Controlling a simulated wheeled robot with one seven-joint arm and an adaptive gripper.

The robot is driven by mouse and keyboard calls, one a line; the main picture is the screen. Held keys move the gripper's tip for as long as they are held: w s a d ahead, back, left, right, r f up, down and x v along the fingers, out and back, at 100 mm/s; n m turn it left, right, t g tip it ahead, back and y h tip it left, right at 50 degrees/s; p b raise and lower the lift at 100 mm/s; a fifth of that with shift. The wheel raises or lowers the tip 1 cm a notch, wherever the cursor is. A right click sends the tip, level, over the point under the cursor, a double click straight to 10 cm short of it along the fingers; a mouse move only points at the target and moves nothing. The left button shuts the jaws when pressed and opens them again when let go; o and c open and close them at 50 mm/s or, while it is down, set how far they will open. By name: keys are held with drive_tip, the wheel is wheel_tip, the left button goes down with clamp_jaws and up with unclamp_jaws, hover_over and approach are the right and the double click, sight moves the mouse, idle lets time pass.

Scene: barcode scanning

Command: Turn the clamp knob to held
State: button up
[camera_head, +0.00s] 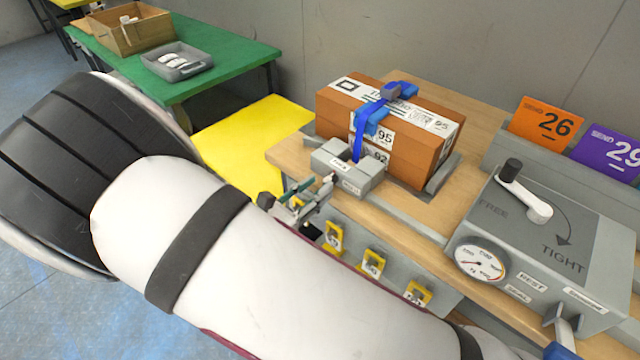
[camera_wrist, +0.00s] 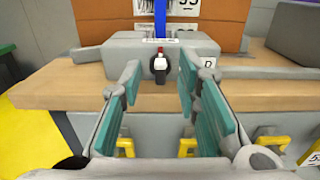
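The clamp knob (camera_wrist: 160,66) is a small dark round knob with a pale bar and a red mark at its top, on the front face of a grey clamp block (camera_wrist: 122,50). The bar looks upright. A white label ending in "D" (camera_wrist: 209,64) is right of the knob, partly hidden by a finger. The clamp block also shows in the head view (camera_head: 366,180), against the strapped box. My gripper (camera_wrist: 166,80) is open, its teal-padded fingers left and right of the knob with gaps on both sides. It also shows in the head view (camera_head: 304,198), in front of the block.
A brown box (camera_head: 440,140) with a blue strap (camera_head: 362,128) stands on the wooden bench (camera_head: 462,104). Yellow hooks (camera_head: 373,263) line the bench front. A grey crank unit (camera_head: 590,240) marked FREE and TIGHT is at right. A green table (camera_head: 225,62) stands behind left.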

drive_tip(key=shift+x, duration=1.05)
clamp_jaws()
